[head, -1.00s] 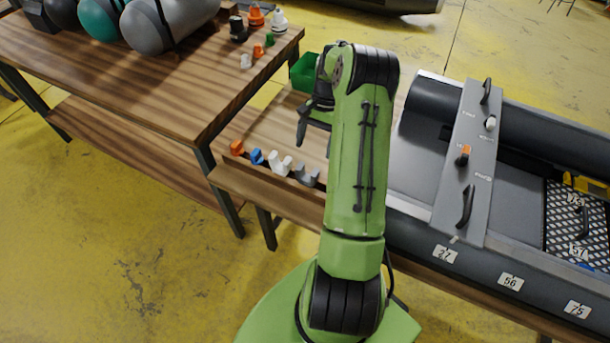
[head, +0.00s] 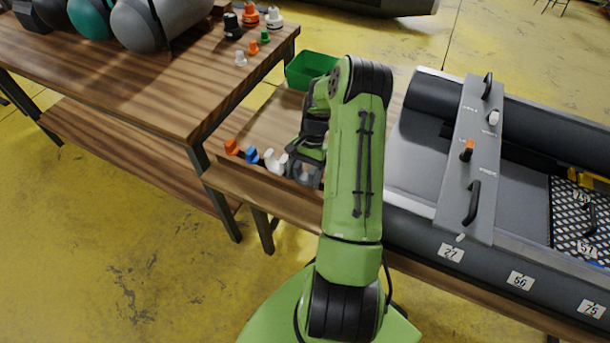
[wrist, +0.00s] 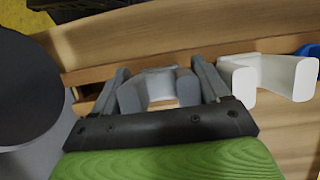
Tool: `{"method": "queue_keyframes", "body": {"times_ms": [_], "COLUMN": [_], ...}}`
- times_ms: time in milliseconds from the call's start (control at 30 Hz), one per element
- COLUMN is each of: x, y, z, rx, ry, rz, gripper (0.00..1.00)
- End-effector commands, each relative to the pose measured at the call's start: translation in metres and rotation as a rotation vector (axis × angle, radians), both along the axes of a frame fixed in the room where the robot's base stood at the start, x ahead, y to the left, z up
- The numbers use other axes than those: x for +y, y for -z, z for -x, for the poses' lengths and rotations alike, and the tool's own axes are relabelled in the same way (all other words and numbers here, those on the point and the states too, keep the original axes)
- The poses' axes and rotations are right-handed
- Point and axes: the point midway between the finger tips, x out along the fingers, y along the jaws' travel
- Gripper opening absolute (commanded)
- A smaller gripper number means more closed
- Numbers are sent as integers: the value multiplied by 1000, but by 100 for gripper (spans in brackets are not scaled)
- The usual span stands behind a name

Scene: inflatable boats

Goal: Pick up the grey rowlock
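The grey rowlock (wrist: 160,86) is a U-shaped piece standing on the wooden bench, seen close up in the wrist view. My gripper (wrist: 162,84) is over it, with one finger at each side of the rowlock. The fingers are spread apart, with little room between them and the rowlock; I cannot tell whether they touch it. In the head view my gripper (head: 306,170) is low at the right end of the rowlock row and mostly hides the grey one.
A white rowlock (wrist: 268,76) stands close beside my gripper. Blue (head: 252,155) and orange (head: 232,147) rowlocks continue the row. A green bin (head: 308,68) sits behind on the bench. A grey boat (head: 420,150) with a console (head: 465,190) lies to the right.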

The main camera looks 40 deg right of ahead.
Motion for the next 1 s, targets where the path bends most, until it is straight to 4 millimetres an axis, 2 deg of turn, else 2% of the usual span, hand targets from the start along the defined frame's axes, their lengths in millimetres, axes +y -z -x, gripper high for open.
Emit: {"method": "queue_keyframes", "body": {"times_ms": [33,133,367,467,700,1000], "x": [0,0,0,-1,-1,0], "y": [0,0,-4,-23,-84,-115], "z": [0,0,0,0,0,0], "rx": [0,0,0,-2,-2,0], "ry": [0,0,0,-1,-1,0], "rz": [0,0,1,2,1,-1], "gripper": [55,42,42,42,42,42]}}
